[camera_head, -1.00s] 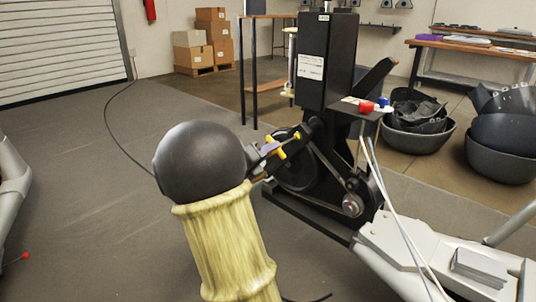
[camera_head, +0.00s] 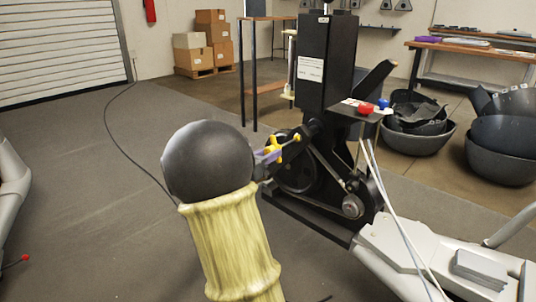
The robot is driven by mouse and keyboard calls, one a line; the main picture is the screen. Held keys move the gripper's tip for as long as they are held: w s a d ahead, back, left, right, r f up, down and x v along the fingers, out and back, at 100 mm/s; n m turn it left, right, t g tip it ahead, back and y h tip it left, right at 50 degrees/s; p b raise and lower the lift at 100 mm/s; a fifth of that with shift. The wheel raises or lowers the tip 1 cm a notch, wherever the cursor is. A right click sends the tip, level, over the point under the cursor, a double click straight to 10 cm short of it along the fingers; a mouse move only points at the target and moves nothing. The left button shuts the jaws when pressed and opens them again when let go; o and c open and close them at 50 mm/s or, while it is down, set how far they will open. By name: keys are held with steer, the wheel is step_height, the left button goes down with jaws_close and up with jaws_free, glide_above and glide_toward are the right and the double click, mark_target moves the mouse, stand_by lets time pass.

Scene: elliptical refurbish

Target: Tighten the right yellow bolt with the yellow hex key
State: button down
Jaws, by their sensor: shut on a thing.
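My gripper (camera_head: 266,164) shows just past the dark round joint of my arm, which hides much of it. It is shut on the yellow hex key (camera_head: 273,155), of which only a small part shows beside a purple-grey piece. The key reaches up and right to the black machine (camera_head: 325,62). A small yellow spot by the machine's wheel (camera_head: 297,137) looks like a yellow bolt. The key and this spot nearly overlap, and I cannot tell whether the key is seated in a bolt. I cannot make out separate left and right bolts.
A small shelf on the machine holds a red object (camera_head: 366,108) and a blue one (camera_head: 383,103). White-grey frame parts (camera_head: 400,240) lie at lower right. Dark bins (camera_head: 420,135) stand at right. The floor at left is mostly clear, with a black cable (camera_head: 108,130).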

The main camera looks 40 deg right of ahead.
steer(key=shift+a+r, duration=0.1)
steer(key=shift+a, duration=0.6)
stand_by(0.5)
steer(key=n+p, duration=0.2)
steer(key=n, duration=0.5)
steer(key=shift+r+n+p, duration=0.15)
steer(key=shift+n+p, duration=0.25)
steer(key=n+p, duration=0.2)
steer(key=n, duration=0.2)
steer(key=shift+p, duration=0.4)
steer(key=shift+s+n+p, duration=0.1)
steer(key=shift+n+p, duration=1.75)
steer(key=shift+n, duration=0.15)
steer(key=shift+n+p, duration=2.4)
steer(key=shift+p, duration=0.2)
steer(key=shift+n+p, duration=2.1)
steer(key=shift+p, duration=0.45)
steer(key=shift+n+p, duration=0.3)
steer(key=shift+p, duration=0.15)
